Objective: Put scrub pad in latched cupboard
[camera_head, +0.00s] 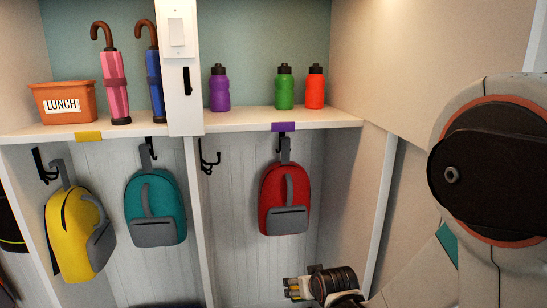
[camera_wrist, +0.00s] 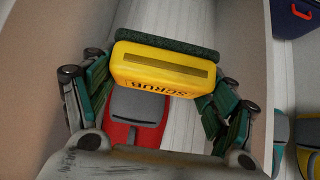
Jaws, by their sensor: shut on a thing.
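The scrub pad (camera_wrist: 160,68) is a yellow block marked SCRUB with a dark green scouring layer along its far side. It sits between the fingers of my gripper (camera_wrist: 158,88), which is shut on it in the wrist view. In the head view my gripper (camera_head: 300,287) is low at the bottom, right of centre, below the red backpack; the pad is hard to make out there. I cannot identify a latched cupboard in either view.
A shelf (camera_head: 240,123) holds an orange LUNCH bin (camera_head: 65,102), umbrellas and bottles. Below hang yellow (camera_head: 80,232), teal (camera_head: 153,208) and red (camera_head: 284,199) backpacks. A dark blue box (camera_wrist: 292,18) shows in the wrist view. A side wall (camera_head: 382,60) stands right.

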